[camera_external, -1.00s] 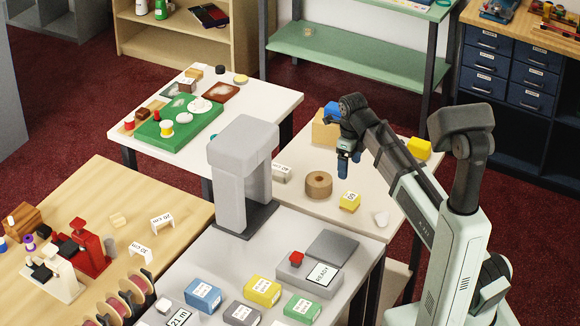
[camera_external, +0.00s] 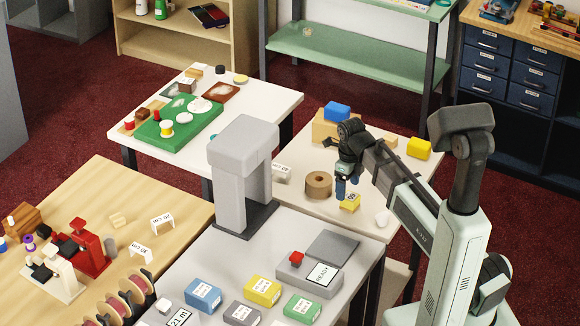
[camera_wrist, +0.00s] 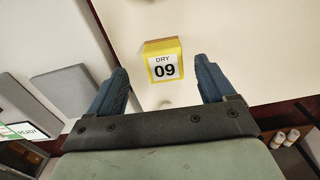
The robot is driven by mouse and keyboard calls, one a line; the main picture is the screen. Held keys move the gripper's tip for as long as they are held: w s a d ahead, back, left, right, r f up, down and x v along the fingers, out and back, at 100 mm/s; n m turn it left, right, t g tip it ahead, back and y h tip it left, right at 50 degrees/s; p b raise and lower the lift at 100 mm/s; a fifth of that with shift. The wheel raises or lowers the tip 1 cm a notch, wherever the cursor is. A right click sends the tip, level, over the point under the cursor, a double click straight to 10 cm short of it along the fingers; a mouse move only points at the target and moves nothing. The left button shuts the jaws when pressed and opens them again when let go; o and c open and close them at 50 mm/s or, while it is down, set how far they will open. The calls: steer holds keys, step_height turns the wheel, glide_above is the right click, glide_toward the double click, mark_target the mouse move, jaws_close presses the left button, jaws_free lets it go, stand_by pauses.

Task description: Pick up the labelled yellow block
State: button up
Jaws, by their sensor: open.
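The yellow block (camera_external: 349,204) with a white label lies on the pale table. In the wrist view the yellow block (camera_wrist: 163,47) shows its label, "DRY 09", upright between and just beyond my fingertips. My gripper (camera_external: 347,188) is open, with its blue fingers pointing down close to the block. In the wrist view my gripper (camera_wrist: 162,66) has one finger to each side of the block, with nothing held.
A brown ring (camera_external: 318,185) lies left of the block and a small white piece (camera_external: 382,217) right of it. A blue block (camera_external: 337,111) and a plain yellow block (camera_external: 419,148) are farther back. A grey column (camera_external: 243,170) stands to the left.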

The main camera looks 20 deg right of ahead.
mark_target(348, 195)
steer(key=shift+w+d+f, duration=0.1)
steer(key=shift+f, duration=1.2)
steer(key=shift+d+f, duration=0.1)
steer(key=shift+f, duration=1.2)
steer(key=c, duration=1)
